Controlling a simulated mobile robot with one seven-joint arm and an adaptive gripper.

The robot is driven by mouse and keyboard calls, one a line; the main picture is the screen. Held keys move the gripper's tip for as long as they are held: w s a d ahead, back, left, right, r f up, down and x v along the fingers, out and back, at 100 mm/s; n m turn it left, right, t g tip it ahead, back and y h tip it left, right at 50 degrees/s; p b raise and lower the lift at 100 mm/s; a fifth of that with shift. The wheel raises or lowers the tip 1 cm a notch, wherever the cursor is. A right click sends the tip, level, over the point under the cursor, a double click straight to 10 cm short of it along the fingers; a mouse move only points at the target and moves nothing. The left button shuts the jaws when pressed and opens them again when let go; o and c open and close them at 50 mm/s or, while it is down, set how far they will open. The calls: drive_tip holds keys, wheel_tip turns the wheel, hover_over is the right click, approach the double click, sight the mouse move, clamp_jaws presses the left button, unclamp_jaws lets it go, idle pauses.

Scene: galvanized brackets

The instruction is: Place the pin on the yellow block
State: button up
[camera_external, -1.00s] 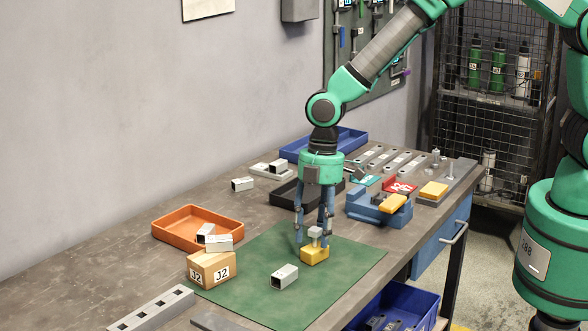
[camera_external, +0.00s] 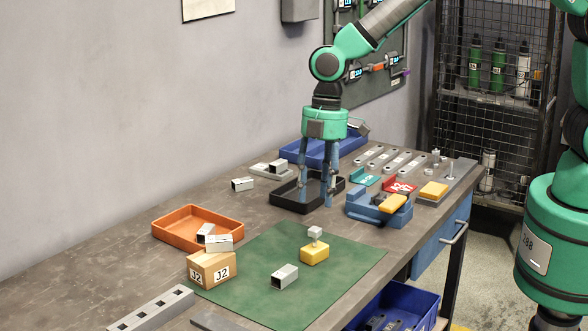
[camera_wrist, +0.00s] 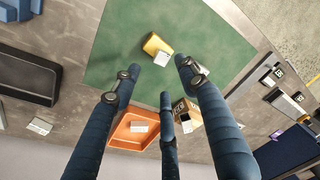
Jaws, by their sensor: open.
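The yellow block (camera_external: 314,254) lies on the green mat. A small grey pin with a blocky head (camera_external: 315,232) stands upright on top of it. In the wrist view the yellow block (camera_wrist: 153,42) is beyond my fingertips, with the grey pin head (camera_wrist: 161,58) over its near edge. My gripper (camera_external: 316,203) is open and empty, fingers pointing down. It is above and behind the block, clear of the pin, and in the picture it overlaps the black tray. In the wrist view its fingers (camera_wrist: 160,85) are spread apart.
The green mat (camera_external: 240,290) also holds a grey square tube (camera_external: 284,276). A J2 cardboard box (camera_external: 210,270) and an orange tray (camera_external: 175,230) stand left. A black tray (camera_external: 285,195) lies behind. A blue fixture with a yellow piece (camera_external: 393,203) stands right.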

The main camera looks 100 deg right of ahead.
drive_tip(key=shift+s+d+r, duration=0.1)
drive_tip(key=shift+r, duration=0.55)
drive_tip(key=shift+s+d+r, duration=0.1)
drive_tip(key=shift+r, duration=0.5)
drive_tip(key=s+a+r+m+t, duration=0.1)
drive_tip(key=s+a+r, duration=0.3)
drive_tip(key=s+r, duration=0.55)
drive_tip(key=s+a+r+m+t, duration=0.1)
drive_tip(key=s+a+r, duration=0.35)
drive_tip(key=r, duration=0.75)
drive_tip(key=s+a+r+m+t, duration=0.1)
drive_tip(key=s+r, duration=0.1)
drive_tip(key=s, duration=0.9)
drive_tip(key=s+a+r+m+t+h, duration=0.1)
drive_tip(key=s+r+m, duration=0.1)
drive_tip(key=s, duration=1)
drive_tip(key=shift+s+a+r+m, duration=0.15)
drive_tip(key=shift+a+r+m, duration=0.15)
